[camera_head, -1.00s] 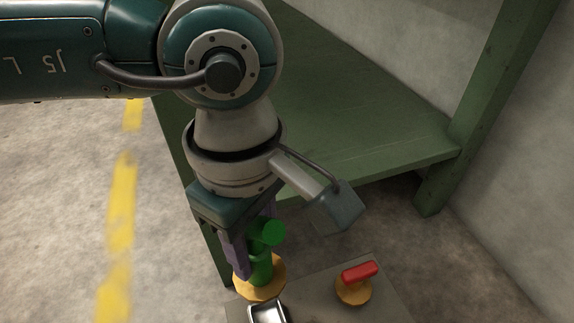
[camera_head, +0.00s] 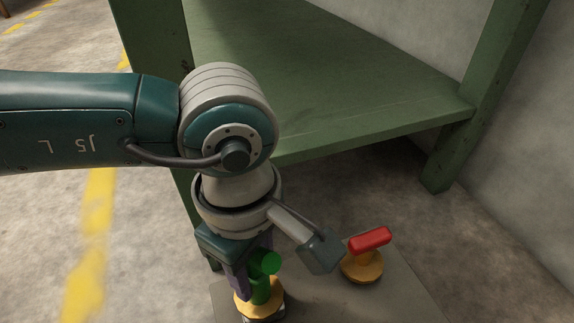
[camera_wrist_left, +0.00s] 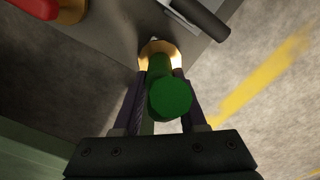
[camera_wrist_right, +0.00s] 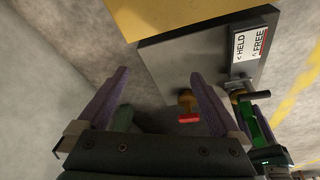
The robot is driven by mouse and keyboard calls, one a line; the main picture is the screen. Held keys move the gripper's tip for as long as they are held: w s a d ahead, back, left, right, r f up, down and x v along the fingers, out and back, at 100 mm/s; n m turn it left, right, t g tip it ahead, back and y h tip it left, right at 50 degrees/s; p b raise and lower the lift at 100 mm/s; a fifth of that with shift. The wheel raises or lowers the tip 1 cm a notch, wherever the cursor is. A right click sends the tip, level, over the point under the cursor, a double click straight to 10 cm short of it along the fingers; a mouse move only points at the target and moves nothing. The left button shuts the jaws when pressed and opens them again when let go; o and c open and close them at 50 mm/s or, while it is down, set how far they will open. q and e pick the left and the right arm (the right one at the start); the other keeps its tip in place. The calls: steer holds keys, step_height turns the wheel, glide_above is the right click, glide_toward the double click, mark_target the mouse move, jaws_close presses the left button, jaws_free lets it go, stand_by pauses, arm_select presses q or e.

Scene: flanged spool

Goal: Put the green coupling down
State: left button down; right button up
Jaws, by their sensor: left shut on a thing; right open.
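The green coupling (camera_head: 264,268) is upright in my left gripper (camera_head: 253,280), with a yellow-orange flange (camera_head: 246,306) at its lower end. In the left wrist view both fingers of my left gripper (camera_wrist_left: 160,78) flank the green coupling (camera_wrist_left: 168,98), and the flange (camera_wrist_left: 158,50) shows beyond it. A shiny metal part shows just under the flange; I cannot tell whether they touch. My right gripper (camera_wrist_right: 158,80) is open and empty, with its fingers wide apart. It is out of the head view.
A red handle (camera_head: 370,239) on a yellow base (camera_head: 362,268) stands on the grey plate (camera_head: 405,295), right of the coupling. A sign reading HELD and FREE (camera_wrist_right: 249,45) is on the plate.

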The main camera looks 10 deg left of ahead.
arm_select(q)
steer(key=shift+w, duration=0.1)
steer(key=shift+f+b, duration=0.3)
steer(key=shift+b, duration=0.05)
steer(key=shift+c, duration=2.3)
jaws_free()
steer(key=shift+r, duration=0.1)
step_height(320, 180, up, 13)
steer(key=p, duration=0.9)
steer(key=shift+f, duration=0.2)
